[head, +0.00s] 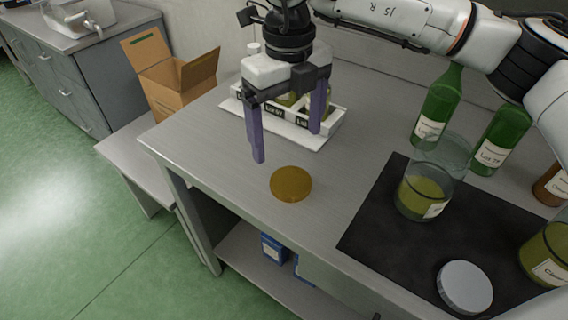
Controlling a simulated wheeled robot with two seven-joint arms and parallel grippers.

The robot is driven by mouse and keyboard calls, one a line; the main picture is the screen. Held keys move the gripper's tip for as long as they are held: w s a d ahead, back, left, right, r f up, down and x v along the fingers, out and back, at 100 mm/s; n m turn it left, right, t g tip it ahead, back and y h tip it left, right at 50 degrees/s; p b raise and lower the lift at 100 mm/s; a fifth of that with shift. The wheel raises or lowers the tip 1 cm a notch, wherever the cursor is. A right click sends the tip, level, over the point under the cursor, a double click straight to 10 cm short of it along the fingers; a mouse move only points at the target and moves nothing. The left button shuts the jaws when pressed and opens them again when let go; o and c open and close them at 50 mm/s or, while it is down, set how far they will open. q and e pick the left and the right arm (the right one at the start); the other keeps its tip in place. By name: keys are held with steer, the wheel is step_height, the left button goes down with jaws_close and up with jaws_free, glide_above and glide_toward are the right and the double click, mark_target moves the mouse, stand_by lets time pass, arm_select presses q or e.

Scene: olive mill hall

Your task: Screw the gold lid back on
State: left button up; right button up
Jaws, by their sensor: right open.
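The gold lid (291,184) lies flat on the grey bench, left of the black mat. My right gripper (287,146) is open and empty, its two purple fingers pointing down above and a little behind the lid. A clear glass jar (425,190) with yellow-green liquid and a white label stands on the mat; no lid shows on it. A second labelled jar (548,256) with similar liquid is cut off by the right edge, so its top cannot be judged. My left gripper is not in view.
A silver lid (465,286) lies on the black mat (385,240). Green bottles (437,104) and a brown one (552,186) stand behind and to the right. A white rack (322,136) with labelled containers is behind my gripper. The bench around the gold lid is clear.

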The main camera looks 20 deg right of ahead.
glide_above(290, 180)
steer(key=f, duration=0.4)
steer(key=shift+a+p, duration=0.2)
steer(key=shift+p, duration=0.1)
steer(key=shift+f, duration=0.4)
steer(key=shift+w+f, duration=0.1)
steer(key=f, duration=0.1)
steer(key=f+p, duration=0.1)
steer(key=f, duration=0.2)
steer(key=shift+d+f, duration=0.1)
steer(key=shift+d, duration=0.15)
steer(key=shift+f, duration=0.55)
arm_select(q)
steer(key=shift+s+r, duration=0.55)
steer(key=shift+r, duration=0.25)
